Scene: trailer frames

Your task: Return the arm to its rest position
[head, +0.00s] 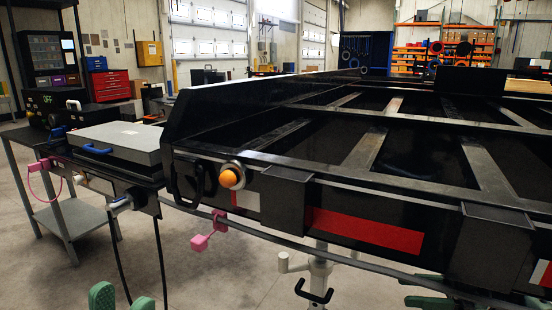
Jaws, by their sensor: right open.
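My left gripper (123,298) shows at the bottom edge, left of centre, as two green fingertips standing apart with floor between them. Green parts of my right gripper (430,302) show at the bottom edge, right of centre, below the trailer's front rail. It is open, and most of it is cut off by the picture edge. Both arms are largely out of view. The black trailer frame (380,190) fills the middle and right, with an orange-capped round fitting (229,179) on its near corner.
Open concrete floor (190,285) lies between cart and trailer.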

